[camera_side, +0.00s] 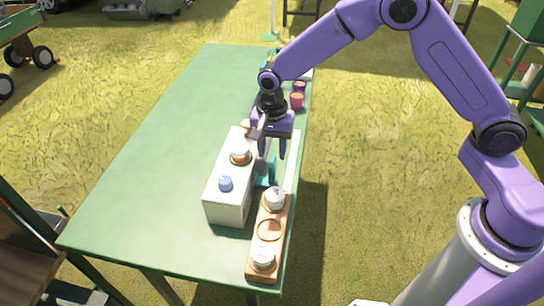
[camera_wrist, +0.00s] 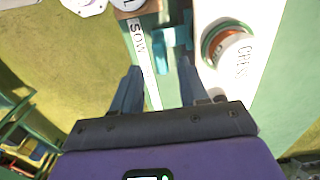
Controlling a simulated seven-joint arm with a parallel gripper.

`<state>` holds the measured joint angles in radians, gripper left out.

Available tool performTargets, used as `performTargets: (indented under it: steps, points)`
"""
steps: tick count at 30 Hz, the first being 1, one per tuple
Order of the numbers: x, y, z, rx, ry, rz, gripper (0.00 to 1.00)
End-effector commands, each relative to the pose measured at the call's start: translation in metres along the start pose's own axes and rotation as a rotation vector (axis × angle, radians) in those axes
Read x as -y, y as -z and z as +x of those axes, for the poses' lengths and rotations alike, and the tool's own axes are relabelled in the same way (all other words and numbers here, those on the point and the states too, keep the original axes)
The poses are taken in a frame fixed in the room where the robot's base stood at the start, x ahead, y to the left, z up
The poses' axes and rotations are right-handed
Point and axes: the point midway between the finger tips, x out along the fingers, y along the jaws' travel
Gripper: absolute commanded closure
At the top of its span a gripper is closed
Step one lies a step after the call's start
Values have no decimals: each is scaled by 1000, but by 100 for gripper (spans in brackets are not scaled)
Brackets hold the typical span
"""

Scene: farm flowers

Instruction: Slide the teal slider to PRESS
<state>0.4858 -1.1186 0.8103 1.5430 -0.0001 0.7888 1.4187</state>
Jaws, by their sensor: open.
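The teal slider (camera_side: 266,174) stands at the right side of the white box on the table. In the wrist view the teal slider (camera_wrist: 175,38) lies just beyond my fingertips, beside a white strip (camera_wrist: 143,60) lettered SOW. The strip also shows along the table's right edge in the side view (camera_side: 292,162). My gripper (camera_side: 275,153) points down above the strip, a little behind the slider.
The white box (camera_side: 229,209) carries a blue knob (camera_side: 225,184) and a red-and-white jar (camera_side: 240,155), close left of my gripper. A wooden holder (camera_side: 268,230) with white-topped jars stands in front of the slider. Red and purple cups (camera_side: 297,101) stand behind. The green table (camera_side: 150,170) is clear on the left.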

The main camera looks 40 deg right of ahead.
Motion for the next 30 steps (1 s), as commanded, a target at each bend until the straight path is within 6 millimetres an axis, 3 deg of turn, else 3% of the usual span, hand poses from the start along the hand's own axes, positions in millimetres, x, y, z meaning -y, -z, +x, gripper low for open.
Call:
performTargets:
  steps: [6,18,19,23,30]
  points:
    - [0,0,27,0,-1,0,56]
    - [0,0,34,0,1,-1,56]
    - [0,0,34,0,1,-1,60]
    - [0,0,34,0,1,-1,100]
    - [0,3,33,0,1,0,100]
